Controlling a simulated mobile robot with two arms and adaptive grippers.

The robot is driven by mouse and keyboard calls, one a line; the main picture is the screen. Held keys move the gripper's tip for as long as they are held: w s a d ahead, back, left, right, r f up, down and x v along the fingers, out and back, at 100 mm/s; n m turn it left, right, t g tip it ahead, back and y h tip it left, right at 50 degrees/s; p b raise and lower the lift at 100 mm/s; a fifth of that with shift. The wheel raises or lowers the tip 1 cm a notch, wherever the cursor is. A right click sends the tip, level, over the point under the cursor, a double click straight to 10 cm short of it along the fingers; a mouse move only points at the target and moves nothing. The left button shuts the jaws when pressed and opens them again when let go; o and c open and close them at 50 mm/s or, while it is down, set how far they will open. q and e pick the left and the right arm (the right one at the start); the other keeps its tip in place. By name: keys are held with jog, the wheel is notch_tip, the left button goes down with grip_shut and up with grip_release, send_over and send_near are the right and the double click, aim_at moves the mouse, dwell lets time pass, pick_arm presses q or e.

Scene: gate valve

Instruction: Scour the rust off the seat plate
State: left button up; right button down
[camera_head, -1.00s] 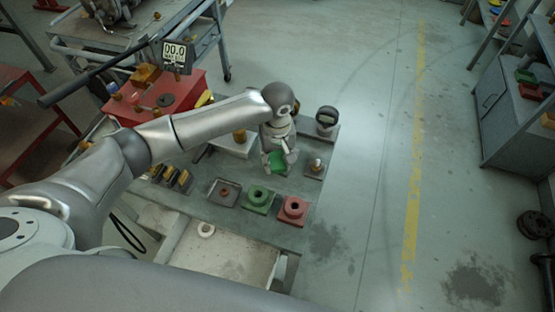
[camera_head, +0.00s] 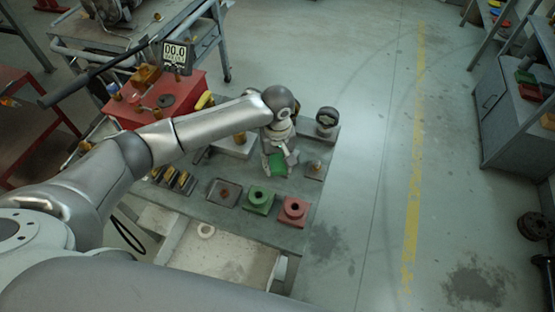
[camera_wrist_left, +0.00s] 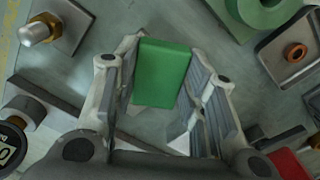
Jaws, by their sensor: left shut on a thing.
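My left gripper (camera_head: 279,163) is shut on a green scouring pad (camera_wrist_left: 163,73), a plain green block between its two fingers. The pad also shows in the head view (camera_head: 278,164), over the bench to the right of its middle. Whether it touches the bench is unclear. A dark square plate with a rust-brown centre (camera_head: 224,193), which looks like the seat plate, lies on the bench, below and left of the gripper. In the left wrist view its corner shows an orange-brown ring (camera_wrist_left: 296,53) at the upper right. My right gripper is not in view.
Green (camera_head: 260,198) and red (camera_head: 293,210) round-topped blocks stand right of the plate. A small plate with a brass-and-steel stud (camera_head: 315,167) and a dark upright ring gauge (camera_head: 327,119) stand right of the gripper. A red box (camera_head: 165,98) stands at the back left.

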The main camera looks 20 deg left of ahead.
pick_arm(q)
jog(key=shift+f, duration=0.7)
